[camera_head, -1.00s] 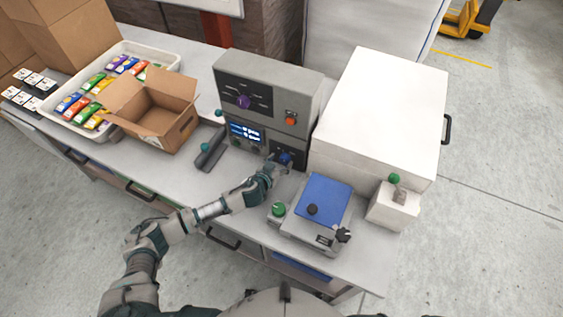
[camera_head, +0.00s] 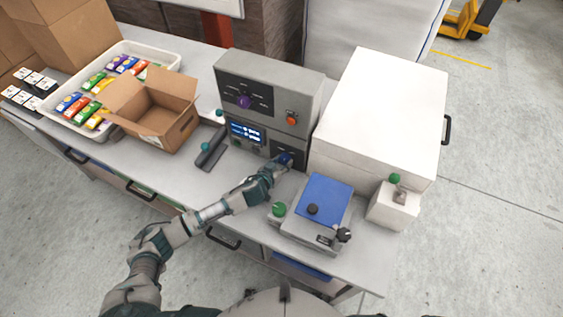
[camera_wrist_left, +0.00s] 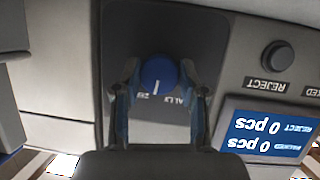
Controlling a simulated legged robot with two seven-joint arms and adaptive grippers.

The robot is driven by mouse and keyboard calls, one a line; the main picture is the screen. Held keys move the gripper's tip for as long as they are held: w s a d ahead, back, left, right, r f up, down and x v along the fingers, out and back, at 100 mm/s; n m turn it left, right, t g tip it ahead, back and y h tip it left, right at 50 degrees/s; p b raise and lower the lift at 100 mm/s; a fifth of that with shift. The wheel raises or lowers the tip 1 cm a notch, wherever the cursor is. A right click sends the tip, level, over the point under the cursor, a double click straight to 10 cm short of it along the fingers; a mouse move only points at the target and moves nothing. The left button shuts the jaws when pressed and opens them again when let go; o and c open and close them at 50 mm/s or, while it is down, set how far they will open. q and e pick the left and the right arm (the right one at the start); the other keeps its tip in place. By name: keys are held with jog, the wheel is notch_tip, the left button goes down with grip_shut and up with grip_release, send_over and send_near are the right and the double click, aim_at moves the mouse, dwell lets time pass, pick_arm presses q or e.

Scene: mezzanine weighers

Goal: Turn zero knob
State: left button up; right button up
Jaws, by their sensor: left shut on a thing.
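The zero knob is a blue round knob (camera_wrist_left: 159,74) with a white pointer line, on a dark plate low on the grey control box; it also shows in the head view (camera_head: 286,158). In the left wrist view, my left gripper (camera_wrist_left: 158,85) has a finger on each side of the knob and is shut on it. In the head view the left gripper (camera_head: 279,164) reaches the lower right of the box front. Lettering below the knob is partly hidden by the fingers. My right gripper is not in view.
The grey box (camera_head: 268,93) has a purple knob (camera_head: 243,102), an orange button (camera_head: 292,118) and a display (camera_head: 246,132). A blue-topped scale (camera_head: 325,198) stands in front, a white case (camera_head: 383,112) to the right. An open carton (camera_head: 155,112) and a tray of packets (camera_head: 171,62) are left.

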pick_arm(q)
jog(key=shift+r+n+h+p, duration=0.1)
jog(key=shift+n+h+p, duration=0.25)
jog(key=shift+n, duration=0.35)
jog(key=shift+n+h, duration=0.25)
jog(key=shift+n, duration=0.05)
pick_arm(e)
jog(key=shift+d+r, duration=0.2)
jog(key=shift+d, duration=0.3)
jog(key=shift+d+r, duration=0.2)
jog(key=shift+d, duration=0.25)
pick_arm(q)
jog(key=shift+w+a, duration=0.1)
jog(key=o, duration=1.1)
jog(key=shift+o, duration=0.2)
jog(key=v, duration=1.1)
jog(key=shift+s+a, duration=0.3)
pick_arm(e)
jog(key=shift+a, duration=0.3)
